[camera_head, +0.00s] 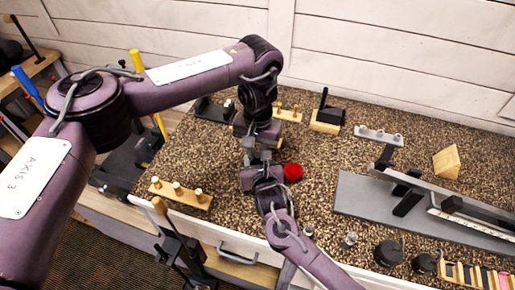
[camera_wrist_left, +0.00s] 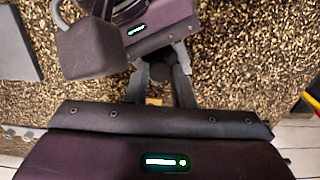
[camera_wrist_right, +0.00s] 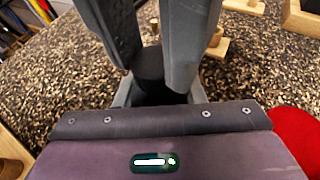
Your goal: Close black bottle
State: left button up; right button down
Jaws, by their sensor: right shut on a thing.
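The black bottle (camera_wrist_right: 150,64) shows as a dark upright-looking cylinder between grey fingers in the right wrist view. My right gripper (camera_head: 254,177) is shut on it above the table. My left gripper (camera_head: 262,142) is close beside the right one, and its fingers come near the bottle. In the left wrist view, a dark rounded part (camera_wrist_left: 180,57) lies at the tips of the left fingers, which stand a little apart. I cannot tell whether they touch it. The two grippers hide most of the bottle in the head view, and I cannot make out its cap.
A red round object (camera_head: 293,172) sits just right of the grippers. Wooden peg stands (camera_head: 180,193) and a black holder (camera_head: 327,116) are around them. A grey mat with a long metal fixture (camera_head: 375,205) fills the right. Dark round pots (camera_head: 389,253) stand at the front right.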

pick_arm(q)
jog(key=o, duration=0.9)
jog(key=shift+r, duration=2.3)
jog(key=shift+c, duration=0.3)
notch_tip(320, 180, up, 4)
jog(key=shift+f, duration=0.25)
jog(key=shift+f, duration=0.1)
jog(key=shift+f, duration=3.95)
